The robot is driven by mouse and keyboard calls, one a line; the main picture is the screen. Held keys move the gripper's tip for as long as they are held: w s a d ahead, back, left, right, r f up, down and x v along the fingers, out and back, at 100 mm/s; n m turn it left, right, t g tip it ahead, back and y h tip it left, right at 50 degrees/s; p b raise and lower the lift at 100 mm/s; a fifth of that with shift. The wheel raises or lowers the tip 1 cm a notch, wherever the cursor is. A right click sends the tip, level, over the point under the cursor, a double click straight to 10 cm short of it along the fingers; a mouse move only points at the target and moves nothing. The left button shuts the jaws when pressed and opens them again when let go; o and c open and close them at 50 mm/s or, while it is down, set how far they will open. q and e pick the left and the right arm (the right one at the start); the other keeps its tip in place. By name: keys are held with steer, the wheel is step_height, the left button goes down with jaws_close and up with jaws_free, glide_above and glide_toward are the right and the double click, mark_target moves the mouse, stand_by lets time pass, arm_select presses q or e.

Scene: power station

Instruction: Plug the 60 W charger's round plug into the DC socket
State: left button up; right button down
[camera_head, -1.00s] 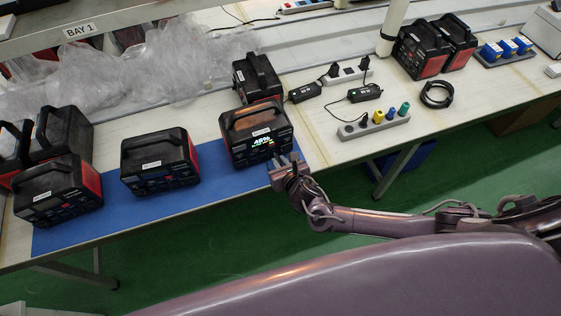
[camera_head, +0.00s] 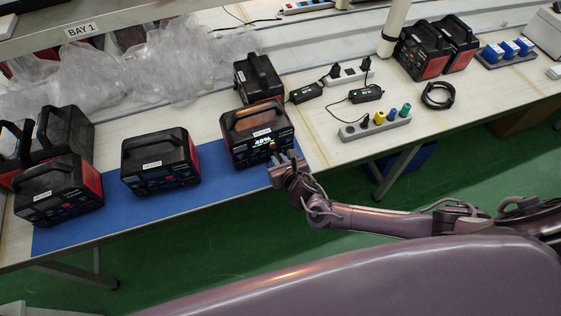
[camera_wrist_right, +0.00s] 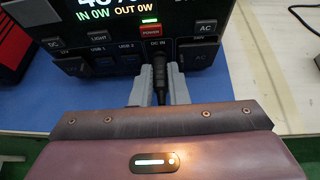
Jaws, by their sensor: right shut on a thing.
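The power station (camera_head: 256,134) with a lit screen stands at the right end of the blue mat. In the right wrist view its front panel (camera_wrist_right: 113,53) shows "IN 0W OUT 0W". My right gripper (camera_head: 280,166) is at the lower front of this station. In the wrist view its two grey fingers (camera_wrist_right: 160,91) are shut on a black round plug (camera_wrist_right: 160,82), just under the DC IN label (camera_wrist_right: 155,43). The plug points into the panel at the DC IN socket; the socket is hidden behind it, and I cannot tell how deep it sits. My left gripper is not in view.
Two black adapters (camera_head: 305,93) (camera_head: 367,93) with cords lie by a white power strip (camera_head: 345,77). A grey holder (camera_head: 353,132) carries coloured plugs. Other stations (camera_head: 160,160) (camera_head: 59,190) stand left, and another (camera_head: 257,78) behind. A coiled black cable (camera_head: 437,96) lies right.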

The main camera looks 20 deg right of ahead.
steer(key=shift+w, duration=0.2)
stand_by(0.6)
steer(key=c, duration=1.3)
jaws_free()
steer(key=shift+c, duration=0.2)
steer(key=shift+s+d+r, duration=0.1)
steer(key=shift+s+d, duration=0.05)
steer(key=v, duration=0.7)
steer(key=shift+s+a+r+b, duration=0.15)
steer(key=shift+s+a+b, duration=0.1)
steer(key=shift+a+b, duration=0.1)
